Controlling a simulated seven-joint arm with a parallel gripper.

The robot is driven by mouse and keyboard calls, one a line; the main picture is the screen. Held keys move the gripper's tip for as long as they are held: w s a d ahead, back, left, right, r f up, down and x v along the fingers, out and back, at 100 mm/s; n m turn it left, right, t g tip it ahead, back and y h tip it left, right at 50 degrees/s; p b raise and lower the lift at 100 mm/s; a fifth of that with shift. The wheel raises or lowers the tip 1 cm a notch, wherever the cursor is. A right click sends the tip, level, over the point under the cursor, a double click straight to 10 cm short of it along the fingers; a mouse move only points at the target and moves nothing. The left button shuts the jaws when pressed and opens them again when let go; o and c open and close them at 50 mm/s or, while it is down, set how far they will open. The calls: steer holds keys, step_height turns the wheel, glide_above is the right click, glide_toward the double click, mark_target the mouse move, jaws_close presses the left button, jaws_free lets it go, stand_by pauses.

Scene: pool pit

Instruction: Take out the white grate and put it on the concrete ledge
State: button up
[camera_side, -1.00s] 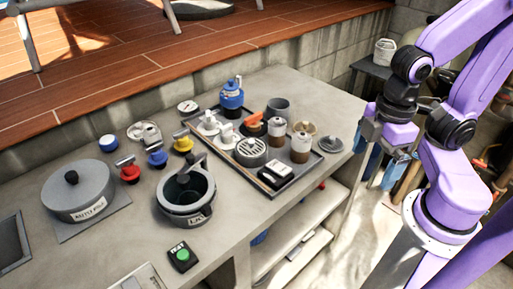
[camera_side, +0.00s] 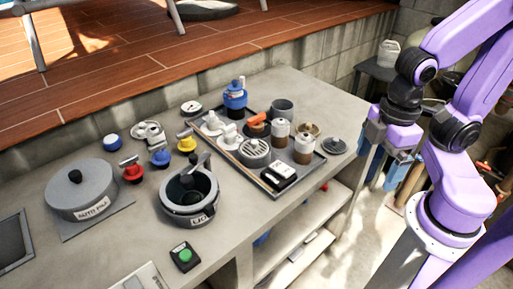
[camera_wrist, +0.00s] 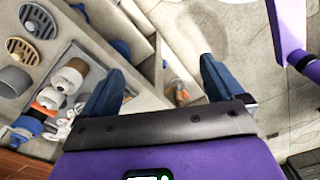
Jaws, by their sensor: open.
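A pale round slotted grate (camera_side: 254,147) tops a short grey cylinder in the dark tray (camera_side: 264,186) in the side view. The concrete ledge is the grey counter top (camera_side: 105,250), with bare areas around the tray. My gripper (camera_side: 385,172) hangs right of the counter's right end, apart from the grate. The wrist view shows its blue fingers (camera_wrist: 160,78) spread and empty.
A grey pot (camera_side: 188,190), a lidded pot (camera_side: 82,190) and a green button (camera_side: 185,256) stand left. The counter's front left is partly clear.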

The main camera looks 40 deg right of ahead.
steer(key=c, duration=0.7)
step_height(320, 180, up, 5)
steer(key=n, duration=0.5)
glide_above(254, 142)
step_height(254, 142, down, 16)
steer(key=shift+d+f, duration=0.1)
steer(key=shift+f, duration=0.1)
